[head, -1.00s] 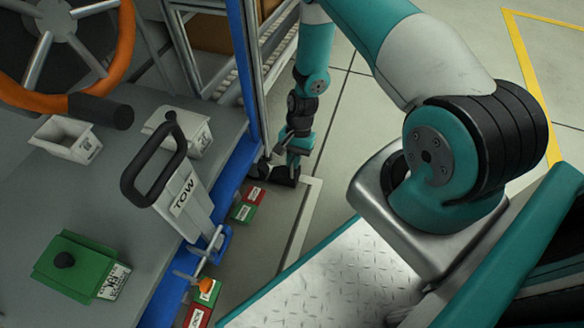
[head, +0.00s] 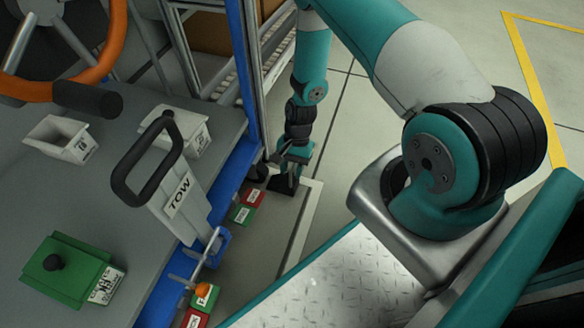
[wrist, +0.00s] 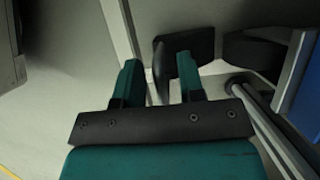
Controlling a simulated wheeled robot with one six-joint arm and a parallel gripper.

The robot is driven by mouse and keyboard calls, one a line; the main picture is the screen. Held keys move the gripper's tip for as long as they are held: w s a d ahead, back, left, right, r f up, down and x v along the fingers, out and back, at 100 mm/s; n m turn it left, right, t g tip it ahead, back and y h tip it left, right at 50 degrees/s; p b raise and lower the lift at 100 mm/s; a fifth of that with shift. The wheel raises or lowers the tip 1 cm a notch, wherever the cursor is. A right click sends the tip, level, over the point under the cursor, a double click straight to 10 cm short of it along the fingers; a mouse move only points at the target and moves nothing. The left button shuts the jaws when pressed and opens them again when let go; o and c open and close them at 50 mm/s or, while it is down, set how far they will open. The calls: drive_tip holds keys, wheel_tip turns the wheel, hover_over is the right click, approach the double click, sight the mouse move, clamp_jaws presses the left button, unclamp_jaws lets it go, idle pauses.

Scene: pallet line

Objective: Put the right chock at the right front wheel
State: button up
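A black chock (head: 283,185) lies on the floor beside the rack's dark caster wheel (head: 257,172). In the wrist view the black chock (wrist: 203,45) is beyond my fingers, its end close to a dark rounded part that looks like the wheel (wrist: 262,47); I cannot tell whether they touch. My gripper (head: 292,168) is low over the chock. In the wrist view my gripper (wrist: 158,78) has its two teal fingers apart with a gap between them. The right finger overlaps the chock and hides part of it.
The blue-edged cart with a TOW handle (head: 165,185) stands to the left. Red and green labelled blocks (head: 246,205) lie along its edge, with more (head: 202,300) nearer. A pale floor strip (head: 303,225) runs right of the chock. Open floor lies farther right.

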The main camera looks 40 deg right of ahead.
drive_tip(key=p+v, duration=0.6)
drive_tip(key=v, duration=0.6)
drive_tip(key=shift+r, duration=0.2)
